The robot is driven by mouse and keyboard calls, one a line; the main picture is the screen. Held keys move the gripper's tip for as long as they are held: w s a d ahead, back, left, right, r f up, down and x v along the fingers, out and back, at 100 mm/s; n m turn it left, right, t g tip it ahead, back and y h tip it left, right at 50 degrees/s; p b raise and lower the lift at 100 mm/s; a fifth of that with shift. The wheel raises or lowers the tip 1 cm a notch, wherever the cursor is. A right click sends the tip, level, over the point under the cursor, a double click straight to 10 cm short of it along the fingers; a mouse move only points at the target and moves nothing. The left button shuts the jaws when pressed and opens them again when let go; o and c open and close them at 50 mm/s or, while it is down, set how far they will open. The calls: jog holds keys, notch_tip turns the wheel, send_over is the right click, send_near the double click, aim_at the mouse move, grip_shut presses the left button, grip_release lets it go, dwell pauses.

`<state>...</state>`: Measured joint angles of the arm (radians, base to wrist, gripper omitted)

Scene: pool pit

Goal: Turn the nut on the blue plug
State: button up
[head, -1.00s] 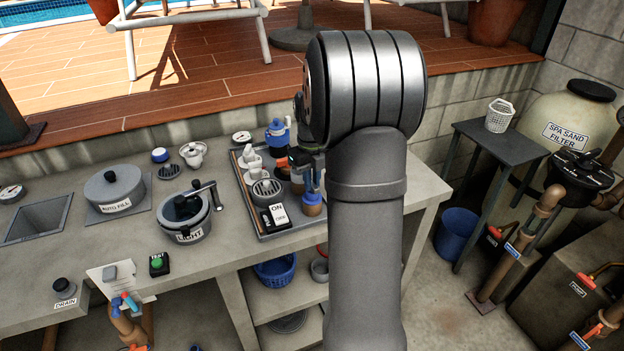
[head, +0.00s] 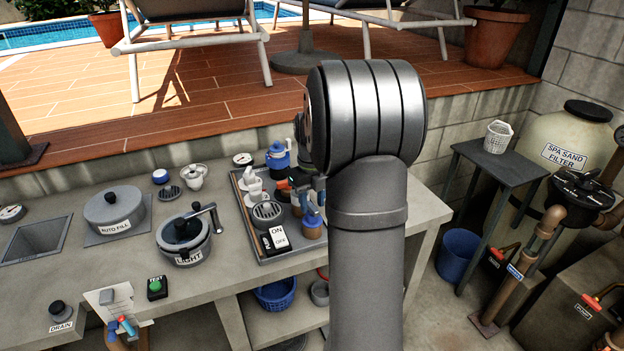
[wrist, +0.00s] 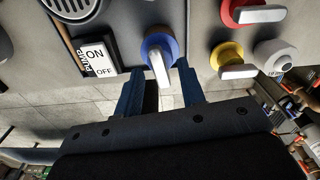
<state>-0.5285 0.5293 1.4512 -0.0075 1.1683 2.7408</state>
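The blue plug (wrist: 157,45) shows in the wrist view as a blue round piece with a pale grey bar across it. My arm hides part of this area in the head view.
An ON/OFF switch (wrist: 98,58) sits left of the plug. Red (wrist: 240,12) and yellow (wrist: 228,56) pieces with grey bars and a white round piece (wrist: 272,54) sit to the right. The tray (head: 243,205) is crowded; the counter (head: 90,272) has bare room in front.

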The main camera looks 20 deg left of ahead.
notch_tip(320, 180, up, 17)
dwell(0.4)
jog(key=shift+f, duration=0.15)
notch_tip(320, 180, down, 17)
jog(key=shift+f, duration=0.2)
dwell(0.5)
